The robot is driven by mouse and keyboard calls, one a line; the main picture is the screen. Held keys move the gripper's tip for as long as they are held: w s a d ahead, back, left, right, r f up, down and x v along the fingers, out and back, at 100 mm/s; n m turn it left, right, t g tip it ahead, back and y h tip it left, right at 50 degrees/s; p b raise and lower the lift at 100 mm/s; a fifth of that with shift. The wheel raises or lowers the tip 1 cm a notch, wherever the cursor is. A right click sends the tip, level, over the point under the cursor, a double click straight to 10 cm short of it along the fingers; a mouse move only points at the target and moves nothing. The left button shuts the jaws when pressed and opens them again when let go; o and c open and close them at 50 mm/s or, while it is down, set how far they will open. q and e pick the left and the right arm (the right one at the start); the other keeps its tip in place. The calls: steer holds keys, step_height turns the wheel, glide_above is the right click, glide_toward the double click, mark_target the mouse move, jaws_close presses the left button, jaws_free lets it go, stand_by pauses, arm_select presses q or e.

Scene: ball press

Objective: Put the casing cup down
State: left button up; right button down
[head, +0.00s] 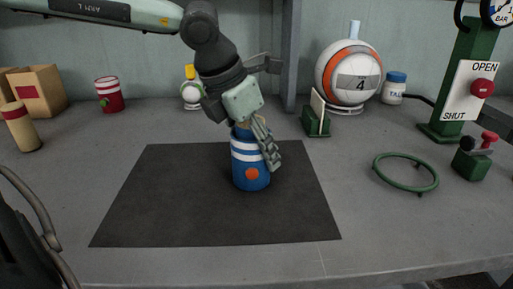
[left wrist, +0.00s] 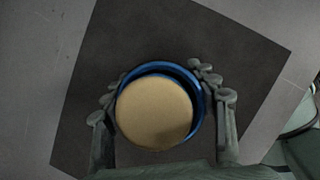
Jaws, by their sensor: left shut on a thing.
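A blue cup (head: 250,173) with white stripes and an orange dot is upright over the dark mat (head: 140,215); I take it for the casing cup. Its base appears at the mat, but I cannot tell whether it touches. My left gripper (head: 259,142) comes from above, its fingers on both sides of the cup, shut on it. In the left wrist view the blue rim (left wrist: 201,105) lies between the fingers. A round tan top (left wrist: 155,113) shows within the rim and partly covers it. My right gripper is not in view.
A green ring stand (head: 405,187) and a small green block with a red knob (head: 475,165) are to the right. A white-orange ball (head: 348,75), a red cup (head: 109,94) and a tan cylinder (head: 21,128) stand around. The mat's left part is clear.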

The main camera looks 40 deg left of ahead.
arm_select(q)
steer(key=shift+f, duration=0.1)
steer(key=o, duration=1.2)
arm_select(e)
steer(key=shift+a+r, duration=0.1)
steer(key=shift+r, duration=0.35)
arm_select(q)
steer(key=shift+r, duration=0.45)
steer(key=v, duration=1.1)
steer(key=shift+s+r+p, duration=0.15)
steer(key=shift+r+p, duration=0.05)
steer(key=shift+p, duration=0.2)
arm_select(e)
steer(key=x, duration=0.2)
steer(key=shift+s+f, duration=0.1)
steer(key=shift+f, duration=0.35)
